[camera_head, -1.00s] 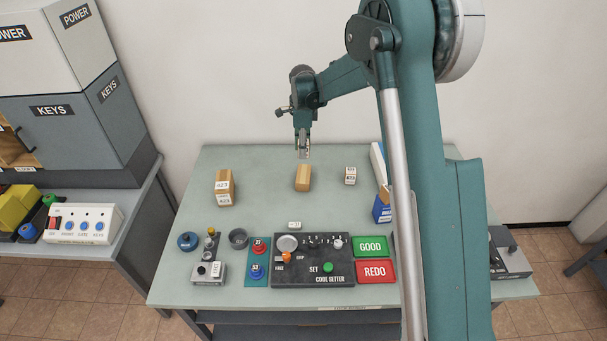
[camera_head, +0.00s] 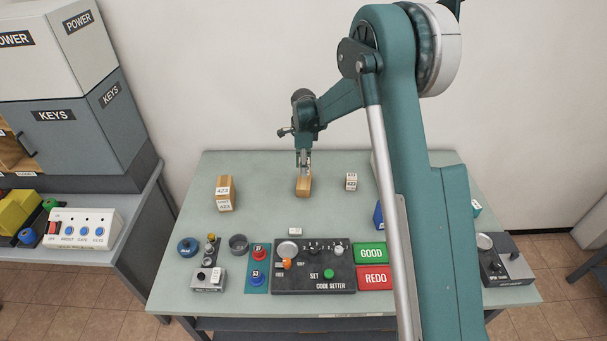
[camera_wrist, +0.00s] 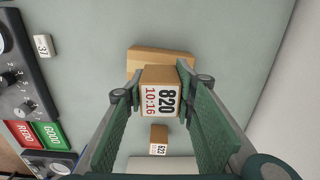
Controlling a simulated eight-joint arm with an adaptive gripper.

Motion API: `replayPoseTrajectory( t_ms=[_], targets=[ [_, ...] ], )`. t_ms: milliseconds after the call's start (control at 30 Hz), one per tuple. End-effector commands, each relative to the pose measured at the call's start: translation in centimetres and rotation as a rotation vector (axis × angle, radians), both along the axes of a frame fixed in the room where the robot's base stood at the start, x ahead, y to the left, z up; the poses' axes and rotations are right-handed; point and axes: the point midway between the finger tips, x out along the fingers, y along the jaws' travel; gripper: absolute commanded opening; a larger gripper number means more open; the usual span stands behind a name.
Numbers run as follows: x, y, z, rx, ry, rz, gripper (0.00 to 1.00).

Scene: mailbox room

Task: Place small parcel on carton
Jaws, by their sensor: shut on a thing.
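In the wrist view, a small brown parcel (camera_wrist: 160,98) with a white label reading 820 and 10:16 sits between my gripper's (camera_wrist: 161,90) pads. My gripper is shut on it. A larger plain tan carton (camera_wrist: 155,60) lies right behind the parcel; the parcel covers part of it. In the head view, my gripper (camera_head: 303,167) points down at the top of the carton (camera_head: 303,188), near the middle back of the table. The parcel is hard to make out there. I cannot tell whether the parcel touches the carton.
A small labelled box (camera_head: 351,181) stands to the right, and tan labelled boxes (camera_head: 225,193) stand to the left. A control panel (camera_head: 314,266) with GOOD and REDO buttons lies in front. The table (camera_head: 265,205) is clear between the carton and the left boxes.

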Motion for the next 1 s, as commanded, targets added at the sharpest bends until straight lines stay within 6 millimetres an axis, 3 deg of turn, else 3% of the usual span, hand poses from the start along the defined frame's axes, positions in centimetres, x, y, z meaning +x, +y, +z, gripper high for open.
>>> replayPoseTrajectory(
  t_ms=[500,967,1000],
  targets=[
    [0.0,0.0,-3.7,0.0,0.0,0.0,0.14],
    [0.0,0.0,-4.1,0.0,0.0,0.0,0.14],
    [0.0,0.0,-4.1,0.0,0.0,0.0,0.31]
  ],
)
